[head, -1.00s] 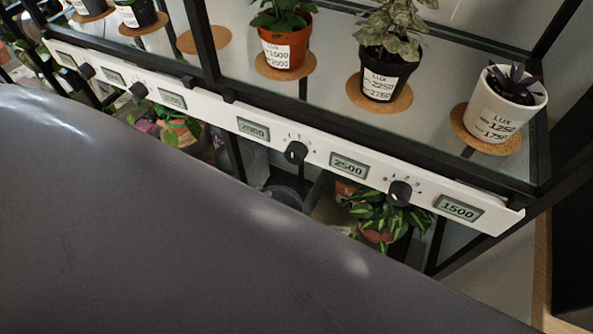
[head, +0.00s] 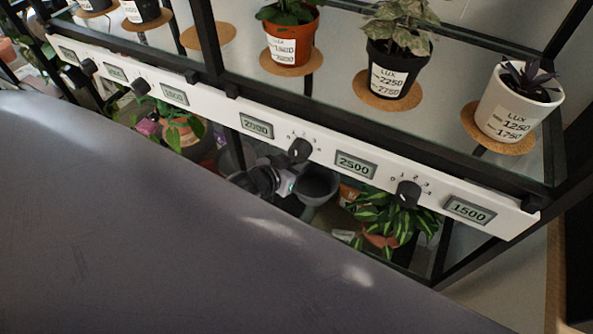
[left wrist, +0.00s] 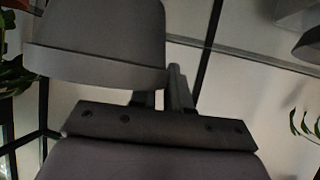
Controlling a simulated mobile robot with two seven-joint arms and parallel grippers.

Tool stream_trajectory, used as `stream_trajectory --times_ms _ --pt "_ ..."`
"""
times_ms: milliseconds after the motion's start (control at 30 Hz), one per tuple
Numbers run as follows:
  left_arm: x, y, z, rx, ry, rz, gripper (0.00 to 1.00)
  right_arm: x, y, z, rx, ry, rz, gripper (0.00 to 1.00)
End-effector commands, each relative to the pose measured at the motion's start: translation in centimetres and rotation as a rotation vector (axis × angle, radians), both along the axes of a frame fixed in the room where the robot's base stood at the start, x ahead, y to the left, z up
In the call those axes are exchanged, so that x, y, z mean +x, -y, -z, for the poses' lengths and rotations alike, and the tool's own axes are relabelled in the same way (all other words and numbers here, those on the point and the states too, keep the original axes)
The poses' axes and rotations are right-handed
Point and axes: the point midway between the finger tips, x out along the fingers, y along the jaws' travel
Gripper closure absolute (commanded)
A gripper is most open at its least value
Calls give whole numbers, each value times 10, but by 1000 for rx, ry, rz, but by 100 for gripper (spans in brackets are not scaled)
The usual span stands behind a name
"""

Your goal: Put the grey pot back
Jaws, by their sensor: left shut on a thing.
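The grey pot (left wrist: 95,45) fills the upper left of the left wrist view, with its rim band towards the bottom of that picture. My left gripper (left wrist: 172,85) is shut on the pot's edge; one finger shows beside the rim. In the head view my left gripper (head: 278,180) is below the white control strip, inside the lower part of the rack. A grey pot (head: 319,186) shows just right of it there, partly hidden by the strip, and looks like the held one. My right gripper is in neither view.
The white control strip (head: 215,107) with knobs and displays runs above my left gripper. A leafy plant in a terracotta pot (head: 382,240) stands close on the right, another (head: 180,136) on the left. Potted plants on cork mats stand above; one cork mat (head: 208,35) is bare.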

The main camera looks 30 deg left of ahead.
Motion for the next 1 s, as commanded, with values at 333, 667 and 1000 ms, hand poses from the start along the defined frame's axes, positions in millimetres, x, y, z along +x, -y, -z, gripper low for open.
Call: stream_trajectory --times_ms 333,667,1000 --pt "1 0 18 -1 5 1 100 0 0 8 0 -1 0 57" --pt "0 0 22 1 1 0 57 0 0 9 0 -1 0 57" --pt "-8 -1 15 1 0 0 57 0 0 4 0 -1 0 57"
